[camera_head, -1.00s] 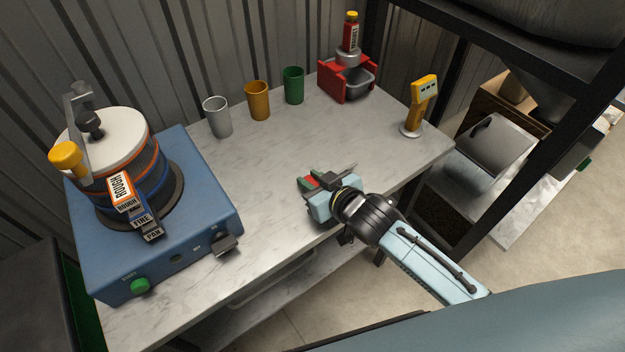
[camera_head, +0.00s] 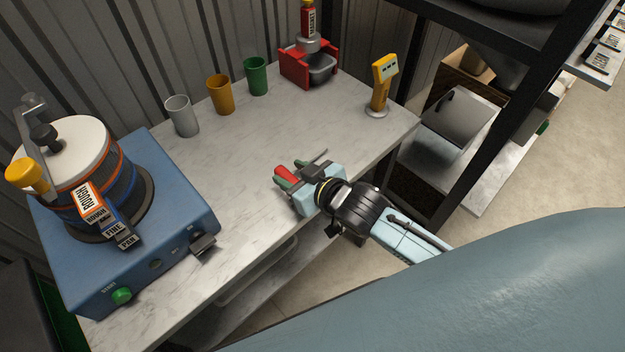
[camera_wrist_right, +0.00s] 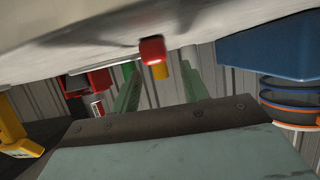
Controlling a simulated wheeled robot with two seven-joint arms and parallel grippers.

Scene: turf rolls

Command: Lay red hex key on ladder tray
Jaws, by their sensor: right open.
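The red hex key (camera_head: 286,173) is at the front edge of the marble-topped bench, with its red handle at my right gripper (camera_head: 291,174) and a thin grey shaft (camera_head: 320,156) showing beyond. In the right wrist view, its red end (camera_wrist_right: 152,50) appears between the two green fingers of the right gripper (camera_wrist_right: 158,80), which stand apart. I cannot tell whether a finger touches it. No ladder tray can be made out for certain. My left gripper is out of view.
A blue machine (camera_head: 150,235) with a round drum stands left on the bench (camera_head: 235,190). Grey (camera_head: 182,117), orange (camera_head: 220,95) and green (camera_head: 256,76) cups, a red holder (camera_head: 308,66) and a yellow device (camera_head: 382,82) stand behind. A black rack post (camera_head: 495,125) rises at right.

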